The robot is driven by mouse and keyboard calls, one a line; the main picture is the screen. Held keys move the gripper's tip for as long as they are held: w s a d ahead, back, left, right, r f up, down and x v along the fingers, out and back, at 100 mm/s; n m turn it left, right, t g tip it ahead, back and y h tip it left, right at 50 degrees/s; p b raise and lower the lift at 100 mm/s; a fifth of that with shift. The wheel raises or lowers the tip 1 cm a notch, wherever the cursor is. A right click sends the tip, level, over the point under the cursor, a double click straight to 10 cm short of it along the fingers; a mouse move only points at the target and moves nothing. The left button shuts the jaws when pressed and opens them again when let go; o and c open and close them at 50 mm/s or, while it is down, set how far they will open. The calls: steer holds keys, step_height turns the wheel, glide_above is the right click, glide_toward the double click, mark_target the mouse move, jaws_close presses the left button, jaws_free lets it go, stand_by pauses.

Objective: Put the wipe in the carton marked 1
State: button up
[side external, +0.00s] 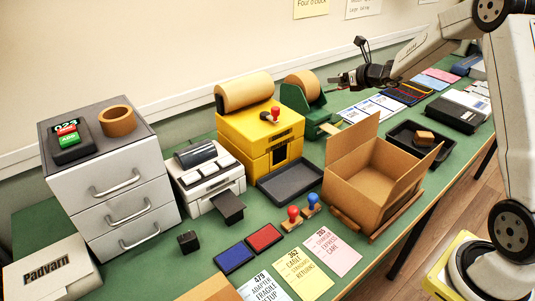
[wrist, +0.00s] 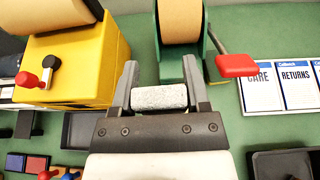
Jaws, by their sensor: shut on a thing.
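My gripper (wrist: 160,95) is shut on a pale grey, speckled, block-like thing, which looks like the wipe (wrist: 160,97). In the side external view my gripper (side external: 338,80) is raised above the bench near the green roll dispenser, and the wipe cannot be made out there. An open brown carton (side external: 358,188) with raised flaps stands on the bench, to the right of and below my gripper. Part of another brown carton-like thing (side external: 213,289) shows at the bottom edge. No number can be read on either. Neither shows in the wrist view.
The green dispenser (side external: 303,110) and yellow roll machine (side external: 262,130) stand below and left of my gripper. A black tray (side external: 401,134) holding a brown block lies behind the carton. Cards (side external: 375,108), stampers (side external: 293,213) and ink pads (side external: 264,237) take up much of the green bench.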

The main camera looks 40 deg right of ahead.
steer(key=d+f+m+h, duration=0.1)
steer(key=d+f, duration=0.1)
steer(key=d, duration=0.7)
steer(key=d+f+m+h, duration=0.1)
steer(key=d+f, duration=0.1)
steer(key=d, duration=0.7)
steer(key=w+a+f+n+y, duration=0.1)
steer(key=w+a+f, duration=0.2)
steer(key=f, duration=0.7)
steer(key=shift+w+f+n+y, duration=0.15)
steer(key=shift+w+n+y, duration=0.15)
steer(key=shift+w, duration=0.3)
glide_above(340, 124)
steer(key=s, duration=0.3)
steer(key=shift+f, duration=2.85)
steer(key=shift+f, duration=2.05)
steer(key=shift+f, duration=0.2)
